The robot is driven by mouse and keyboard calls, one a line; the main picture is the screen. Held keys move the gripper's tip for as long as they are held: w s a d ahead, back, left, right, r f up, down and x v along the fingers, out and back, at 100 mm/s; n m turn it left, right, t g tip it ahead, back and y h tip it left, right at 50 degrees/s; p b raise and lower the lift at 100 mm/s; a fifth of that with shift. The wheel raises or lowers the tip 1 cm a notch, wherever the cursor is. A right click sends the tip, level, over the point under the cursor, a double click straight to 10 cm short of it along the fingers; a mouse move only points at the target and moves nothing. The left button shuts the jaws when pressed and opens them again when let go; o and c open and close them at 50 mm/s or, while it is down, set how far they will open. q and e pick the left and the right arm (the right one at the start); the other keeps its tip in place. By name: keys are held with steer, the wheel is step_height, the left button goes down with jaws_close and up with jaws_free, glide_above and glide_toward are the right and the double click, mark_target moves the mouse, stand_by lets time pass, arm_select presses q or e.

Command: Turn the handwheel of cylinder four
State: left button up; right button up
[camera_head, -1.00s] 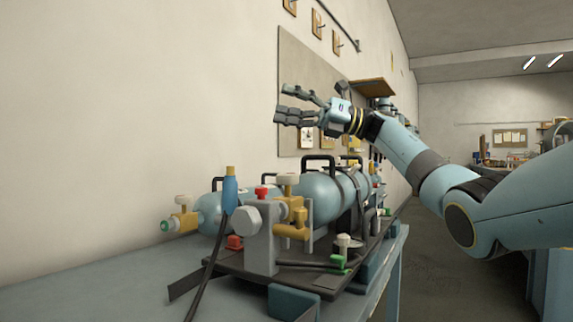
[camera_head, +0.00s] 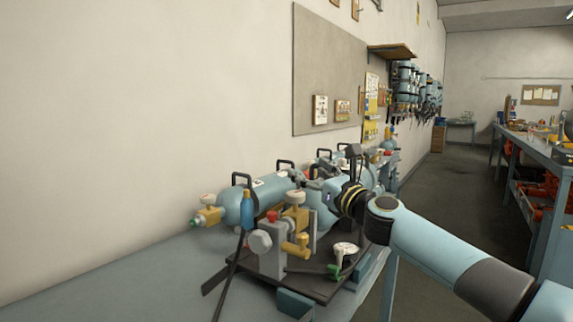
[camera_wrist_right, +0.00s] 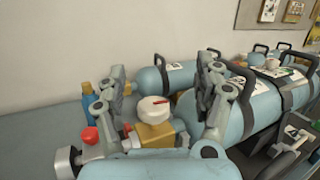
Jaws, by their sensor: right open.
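In the right wrist view a round white handwheel (camera_wrist_right: 152,108) with a red mark sits on a gold valve block (camera_wrist_right: 155,137). My right gripper (camera_wrist_right: 163,72) is open, with one finger on each side of the handwheel; I cannot tell whether they touch it. In the head view the right gripper (camera_head: 312,178) is down among the pale blue cylinders, just behind a gold valve with a pale handwheel (camera_head: 295,197). Another cylinder (camera_head: 232,206) at the left has its own gold valve and handwheel (camera_head: 208,198). My left gripper is out of view.
Black carrying handles (camera_head: 286,166) rise from the cylinders. The left of the bench (camera_head: 130,285) is clear.

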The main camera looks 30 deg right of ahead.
mark_target(295, 193)
steer(key=s+a+f+g+p, duration=0.1)
steer(key=s+f+g+p, duration=0.15)
steer(key=s+f, duration=0.35)
steer(key=w, duration=0.6)
steer(key=w+b, duration=0.1)
steer(key=w, duration=0.2)
steer(key=shift+w+f, duration=0.35)
steer(key=shift+f, duration=0.05)
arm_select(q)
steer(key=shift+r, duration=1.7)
arm_select(e)
steer(key=shift+w+r, duration=0.1)
steer(key=shift+w, duration=0.55)
